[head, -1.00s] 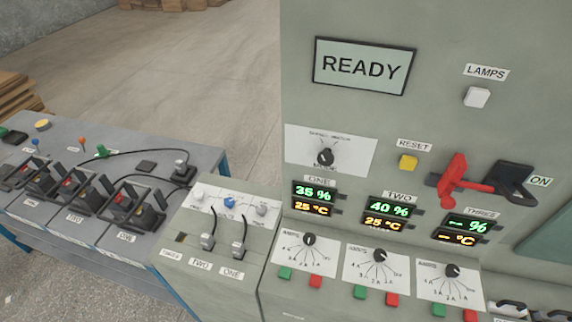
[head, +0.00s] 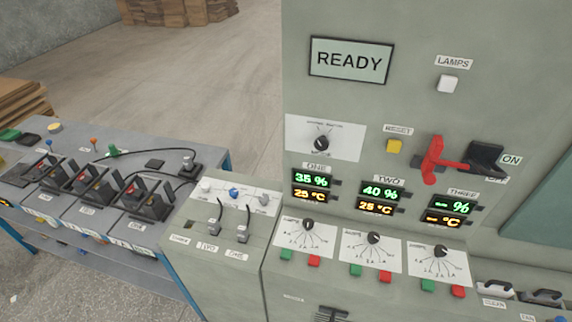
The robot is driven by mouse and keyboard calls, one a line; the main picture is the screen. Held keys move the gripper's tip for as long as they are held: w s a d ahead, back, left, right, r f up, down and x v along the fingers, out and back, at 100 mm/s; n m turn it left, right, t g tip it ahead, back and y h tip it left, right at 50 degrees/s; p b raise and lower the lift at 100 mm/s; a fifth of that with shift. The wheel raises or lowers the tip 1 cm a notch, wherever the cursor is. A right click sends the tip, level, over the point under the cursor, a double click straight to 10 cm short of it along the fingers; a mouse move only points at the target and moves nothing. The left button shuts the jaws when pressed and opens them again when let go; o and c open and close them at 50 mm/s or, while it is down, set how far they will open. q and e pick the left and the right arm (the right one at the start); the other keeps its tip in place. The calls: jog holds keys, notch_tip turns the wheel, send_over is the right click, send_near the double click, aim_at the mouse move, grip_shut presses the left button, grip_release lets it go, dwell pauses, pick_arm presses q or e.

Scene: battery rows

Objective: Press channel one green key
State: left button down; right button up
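The channel one green key (head: 286,254) is a small green block on the sloped front of the grey cabinet, under the left dial card. A red key (head: 314,260) sits just right of it. Above is the channel one dial (head: 309,225), and higher the ONE display (head: 311,186) reading 35 % and 25 °C. Nothing covers the green key. Whether it is pressed in cannot be told. Neither of my grippers shows.
Similar green and red keys for TWO (head: 369,273) and THREE (head: 443,288) lie to the right. A red lever (head: 433,161) sticks out above. A READY screen (head: 350,60) is on the panel. Cables and battery holders (head: 150,199) are left. A black fitting (head: 332,313) shows below.

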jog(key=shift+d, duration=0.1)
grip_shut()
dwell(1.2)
